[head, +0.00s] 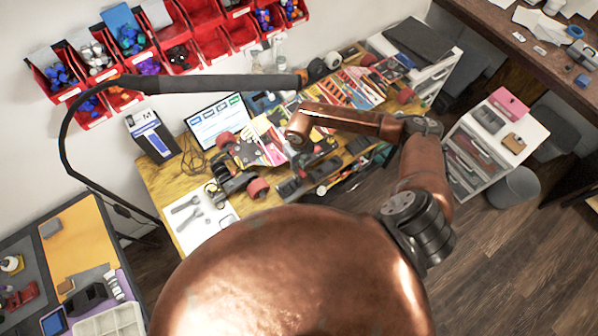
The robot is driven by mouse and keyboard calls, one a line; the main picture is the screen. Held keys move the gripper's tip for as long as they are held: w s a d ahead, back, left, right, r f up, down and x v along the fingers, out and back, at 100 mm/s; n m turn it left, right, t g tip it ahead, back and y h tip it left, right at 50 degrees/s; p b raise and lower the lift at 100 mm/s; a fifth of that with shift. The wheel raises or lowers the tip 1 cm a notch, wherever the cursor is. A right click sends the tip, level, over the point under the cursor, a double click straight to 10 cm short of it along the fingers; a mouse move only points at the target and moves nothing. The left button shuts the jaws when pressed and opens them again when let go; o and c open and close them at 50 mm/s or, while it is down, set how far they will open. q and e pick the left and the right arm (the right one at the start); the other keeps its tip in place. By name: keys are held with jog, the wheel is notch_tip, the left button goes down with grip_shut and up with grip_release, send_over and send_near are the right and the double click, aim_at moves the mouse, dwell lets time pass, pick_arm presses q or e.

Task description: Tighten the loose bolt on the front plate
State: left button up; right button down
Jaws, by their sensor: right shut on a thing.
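My right arm reaches over the workbench, and its wrist bends down above the board parts. My right gripper (302,162) is small and dark in this view. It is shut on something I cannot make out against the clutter. A skateboard assembly with pinkish-red wheels (257,187) lies on the bench just left of the gripper. The front plate and its loose bolt are too small or hidden to pick out. Two grey wrenches (187,204) lie on a white sheet (205,228) at the bench's front left. My left gripper is not in view.
A monitor (216,120) and a boxed item (152,135) stand at the back left. A black lamp arm (215,82) spans above the bench. Red bins (212,46) hang on the wall. A white drawer unit (495,135) stands right, with open floor in front.

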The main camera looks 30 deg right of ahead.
dwell(0.3)
jog(key=shift+r+p, duration=2.1)
jog(key=shift+r, duration=1.45)
jog(key=shift+f, duration=0.1)
